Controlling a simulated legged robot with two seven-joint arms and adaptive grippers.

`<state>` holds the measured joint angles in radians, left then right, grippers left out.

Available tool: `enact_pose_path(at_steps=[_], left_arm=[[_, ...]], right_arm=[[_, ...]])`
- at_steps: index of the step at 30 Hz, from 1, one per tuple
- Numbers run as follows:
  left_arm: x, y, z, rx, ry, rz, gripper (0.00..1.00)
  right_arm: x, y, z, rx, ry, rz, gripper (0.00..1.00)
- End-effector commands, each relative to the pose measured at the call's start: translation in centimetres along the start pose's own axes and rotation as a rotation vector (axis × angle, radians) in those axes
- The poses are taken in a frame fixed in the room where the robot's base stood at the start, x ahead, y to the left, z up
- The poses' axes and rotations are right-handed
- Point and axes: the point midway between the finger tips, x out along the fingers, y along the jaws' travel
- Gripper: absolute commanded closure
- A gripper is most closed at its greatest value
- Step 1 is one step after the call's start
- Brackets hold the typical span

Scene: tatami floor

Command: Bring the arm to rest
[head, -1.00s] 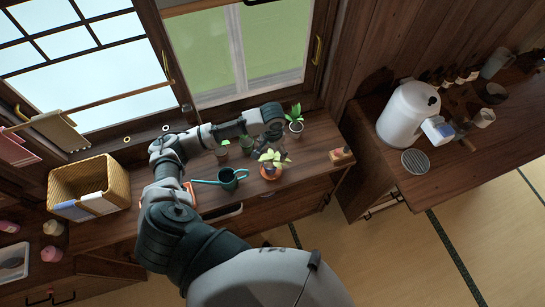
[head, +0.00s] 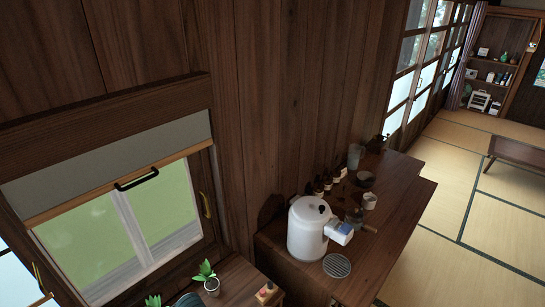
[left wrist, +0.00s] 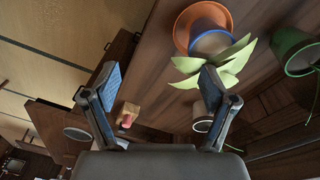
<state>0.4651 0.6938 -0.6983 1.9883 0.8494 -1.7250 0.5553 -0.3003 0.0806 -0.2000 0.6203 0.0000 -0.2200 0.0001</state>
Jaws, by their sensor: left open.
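My left gripper (left wrist: 160,88) shows in the left wrist view with its two blue-padded fingers spread apart and nothing between them. A leafy plant in an orange pot (left wrist: 186,30) is beyond the right finger, and its leaves reach close to that fingertip. I cannot tell whether they touch. In the head view only a dark grey part, probably of my left arm, shows at the bottom edge, and the left gripper is out of that frame. My right gripper is in neither view.
In the left wrist view, a green pot (left wrist: 296,55) is at the right, and a small wooden block (left wrist: 128,112) lies past the fingers. Open tatami (head: 450,270) lies right.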

Motion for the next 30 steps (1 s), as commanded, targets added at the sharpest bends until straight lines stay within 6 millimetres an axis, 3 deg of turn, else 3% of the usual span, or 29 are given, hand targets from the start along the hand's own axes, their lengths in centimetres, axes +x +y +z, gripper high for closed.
enact_pose_path(at_steps=[1, 3, 6, 8, 17, 25, 30], left_arm=[[1.4, 2.6, 1.2, 0.039, 0.026, 0.042, 0.15], [2.5, 5.3, 2.7, 0.077, 0.085, 0.079, 0.15], [3.3, 7.8, 5.0, 0.088, 0.165, 0.108, 0.15], [3.5, 8.3, 6.2, 0.077, 0.202, 0.106, 0.15], [3.8, 6.9, 12.4, -0.017, 0.254, 0.014, 0.15], [3.5, 4.0, 18.5, -0.098, 0.212, -0.115, 0.15], [9.1, 3.6, 17.4, -0.087, 0.195, -0.107, 0.15]], right_arm=[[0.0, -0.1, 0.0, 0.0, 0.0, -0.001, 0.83], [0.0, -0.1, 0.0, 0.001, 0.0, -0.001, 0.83], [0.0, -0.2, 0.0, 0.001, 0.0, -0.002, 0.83], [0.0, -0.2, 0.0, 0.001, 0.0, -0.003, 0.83], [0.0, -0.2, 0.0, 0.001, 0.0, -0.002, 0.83], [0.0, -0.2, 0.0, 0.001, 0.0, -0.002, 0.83], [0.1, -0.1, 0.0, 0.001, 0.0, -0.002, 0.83]])
